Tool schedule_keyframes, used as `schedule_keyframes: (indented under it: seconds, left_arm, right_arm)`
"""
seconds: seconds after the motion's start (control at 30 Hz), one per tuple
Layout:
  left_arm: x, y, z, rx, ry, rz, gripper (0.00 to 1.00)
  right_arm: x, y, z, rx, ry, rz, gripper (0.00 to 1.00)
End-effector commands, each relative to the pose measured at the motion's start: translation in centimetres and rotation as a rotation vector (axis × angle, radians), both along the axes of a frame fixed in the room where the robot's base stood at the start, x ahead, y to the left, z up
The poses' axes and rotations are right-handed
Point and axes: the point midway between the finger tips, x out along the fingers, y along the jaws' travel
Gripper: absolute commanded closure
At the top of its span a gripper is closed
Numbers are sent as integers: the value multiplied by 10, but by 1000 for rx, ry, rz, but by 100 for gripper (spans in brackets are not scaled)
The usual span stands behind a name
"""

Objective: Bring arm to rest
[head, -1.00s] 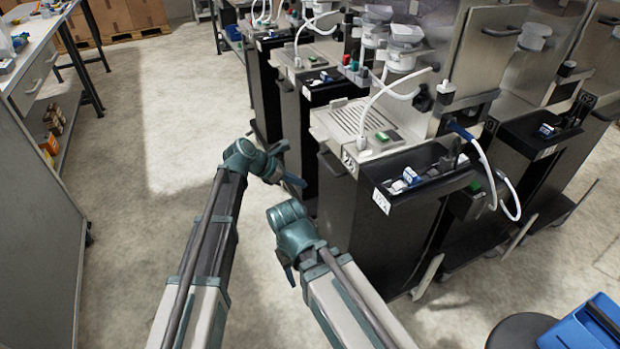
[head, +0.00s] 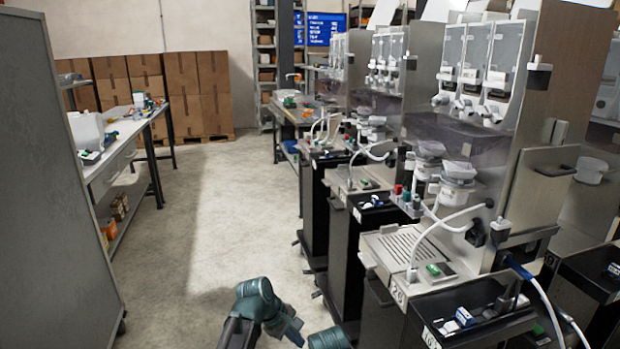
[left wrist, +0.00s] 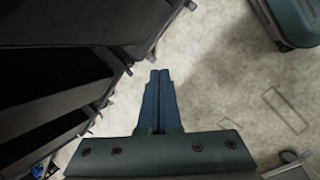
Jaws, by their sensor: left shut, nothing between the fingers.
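My left arm comes in at the bottom of the head view, with its teal wrist bent to the right. My left gripper (head: 294,333) is low in the aisle, left of the dispenser row. In the left wrist view its two dark fingers (left wrist: 159,82) lie together, with nothing between them, above the bare floor. Of my right arm only a teal piece shows at the bottom edge of the head view. My right gripper is out of sight.
The dispenser row (head: 437,245) fills the right side, close to my arms. A workbench (head: 120,150) and a grey cabinet (head: 62,200) stand on the left. Cardboard boxes (head: 200,95) are stacked at the back. The aisle floor (head: 215,215) between them is clear.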

Motion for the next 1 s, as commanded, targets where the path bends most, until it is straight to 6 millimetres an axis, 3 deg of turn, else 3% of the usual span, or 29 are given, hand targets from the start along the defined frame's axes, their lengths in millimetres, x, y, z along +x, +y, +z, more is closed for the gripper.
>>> schedule_keyframes:
  seconds: [0.03,0.2,0.63,1.0]
  left_arm:
    - [-21,19,-5,68,-35,-99,100]
    - [-60,68,-15,264,-113,-433,100]
    - [-126,141,-22,506,-125,-972,100]
    - [-154,71,-22,522,-86,-1190,100]
  right_arm:
    - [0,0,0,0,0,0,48]
    - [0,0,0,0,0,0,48]
    - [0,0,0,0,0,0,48]
    - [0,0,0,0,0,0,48]
